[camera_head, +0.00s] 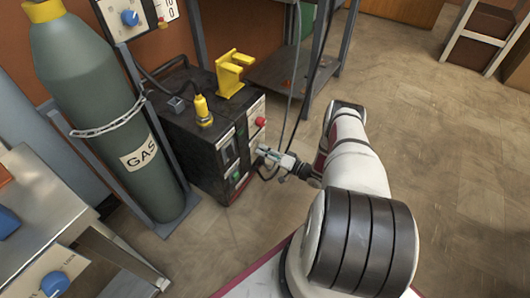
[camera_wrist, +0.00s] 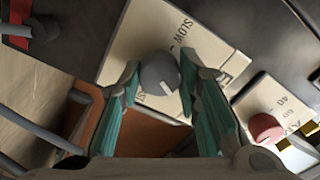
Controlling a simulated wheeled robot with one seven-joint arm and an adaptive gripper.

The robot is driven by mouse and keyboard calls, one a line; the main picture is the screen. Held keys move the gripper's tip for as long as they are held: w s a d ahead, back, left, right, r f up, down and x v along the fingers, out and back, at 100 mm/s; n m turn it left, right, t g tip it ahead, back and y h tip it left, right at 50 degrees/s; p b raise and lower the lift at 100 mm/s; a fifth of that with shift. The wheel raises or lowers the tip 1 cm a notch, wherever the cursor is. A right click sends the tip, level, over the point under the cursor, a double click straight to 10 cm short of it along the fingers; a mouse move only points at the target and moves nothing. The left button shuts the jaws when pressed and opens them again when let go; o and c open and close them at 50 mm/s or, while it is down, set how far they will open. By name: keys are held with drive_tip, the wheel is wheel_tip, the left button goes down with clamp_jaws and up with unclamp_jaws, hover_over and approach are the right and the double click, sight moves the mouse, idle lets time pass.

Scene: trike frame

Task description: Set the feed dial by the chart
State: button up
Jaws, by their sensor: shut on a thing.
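The grey round dial (camera_wrist: 158,74) with a white pointer mark sits on a cream plate (camera_wrist: 122,40) lettered "SLOW", with other letters partly hidden. My gripper (camera_wrist: 160,68) has its teal-padded fingers on both sides of the dial and is shut on it. The white mark lies toward the lower right of the knob in the wrist view. In the head view my gripper (camera_head: 266,152) reaches the front of a black machine (camera_head: 190,150); the dial is too small to make out there. I cannot pick out the chart with certainty.
A red knob (camera_wrist: 264,127) on a numbered plate is right of my gripper. It also shows on the machine in the head view (camera_head: 261,122). A yellow bracket (camera_head: 232,75) stands on top. A gas cylinder (camera_head: 105,110) is to the left. Cables hang behind my gripper; open floor lies right.

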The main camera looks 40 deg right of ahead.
drive_tip(key=m, duration=1.2)
drive_tip(key=shift+m, duration=0.3)
idle(0.4)
drive_tip(key=o, duration=1.1)
drive_tip(key=shift+o, duration=0.2)
drive_tip(key=shift+s+d, duration=0.1)
drive_tip(key=shift+s, duration=0.05)
drive_tip(key=v, duration=1.1)
drive_tip(key=shift+s, duration=0.4)
drive_tip(key=shift+d, duration=0.1)
